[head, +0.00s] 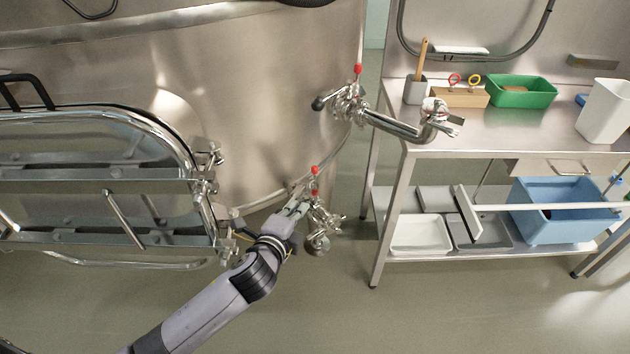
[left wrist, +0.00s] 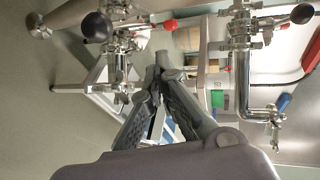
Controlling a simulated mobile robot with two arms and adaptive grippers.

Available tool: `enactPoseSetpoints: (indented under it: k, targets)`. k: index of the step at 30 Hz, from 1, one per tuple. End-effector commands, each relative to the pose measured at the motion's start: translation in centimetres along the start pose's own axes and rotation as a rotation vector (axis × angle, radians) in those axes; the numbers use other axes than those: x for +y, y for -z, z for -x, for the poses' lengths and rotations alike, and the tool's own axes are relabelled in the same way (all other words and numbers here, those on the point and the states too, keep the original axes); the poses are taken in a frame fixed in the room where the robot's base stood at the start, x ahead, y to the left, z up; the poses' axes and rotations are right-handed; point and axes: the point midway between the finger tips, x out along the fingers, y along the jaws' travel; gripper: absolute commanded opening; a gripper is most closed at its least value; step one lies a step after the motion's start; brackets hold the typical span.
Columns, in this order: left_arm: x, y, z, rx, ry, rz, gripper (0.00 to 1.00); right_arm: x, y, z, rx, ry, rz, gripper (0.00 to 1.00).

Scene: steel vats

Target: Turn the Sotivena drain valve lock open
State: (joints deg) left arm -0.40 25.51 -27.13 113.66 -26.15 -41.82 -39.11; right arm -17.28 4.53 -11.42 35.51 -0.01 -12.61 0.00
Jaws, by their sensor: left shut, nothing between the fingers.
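A steel vat (head: 262,100) fills the upper left of the head view. A low valve (head: 322,218) with a red-tipped lock (head: 314,170) sits at its lower right edge. The same valve (left wrist: 118,42) is at the upper left in the left wrist view, with a black ball knob (left wrist: 97,26) and the red tip (left wrist: 170,25). I cannot read any name on it. My left gripper (head: 302,190) is beside this valve, its fingertips (left wrist: 164,62) together and empty, below the red tip in the wrist picture. Contact cannot be told. My right gripper is out of view.
A second valve (head: 350,104) with a red tip and a bent outlet pipe (head: 400,128) sits higher on the vat. A hinged hatch (head: 110,190) is at left. A steel table (head: 500,132) with bins stands at right. Open floor lies in front.

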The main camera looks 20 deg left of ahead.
Motion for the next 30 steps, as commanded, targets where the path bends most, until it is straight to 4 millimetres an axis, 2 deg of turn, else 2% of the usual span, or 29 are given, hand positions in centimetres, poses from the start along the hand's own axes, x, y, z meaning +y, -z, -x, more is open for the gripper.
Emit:
enactPoseSetpoints:
  k: [5, 15, 19, 24, 30]
  targets:
    - [-0.1, 0.0, -2.2, 0.000, 0.002, 0.002, 0.00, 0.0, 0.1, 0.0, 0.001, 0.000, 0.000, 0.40]
    - [-0.1, 0.1, -8.9, 0.000, 0.001, 0.003, 0.00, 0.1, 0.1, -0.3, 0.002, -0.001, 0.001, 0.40]
    - [-0.6, 0.0, -11.0, 0.000, 0.002, 0.002, 0.00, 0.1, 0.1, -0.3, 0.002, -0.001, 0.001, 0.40]
    - [-1.1, 0.1, -12.8, 0.001, 0.001, 0.001, 0.00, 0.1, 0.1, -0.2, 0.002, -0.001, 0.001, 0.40]
    - [-1.2, 0.1, -13.6, 0.001, 0.000, 0.002, 0.00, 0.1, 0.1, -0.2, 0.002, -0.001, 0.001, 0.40]
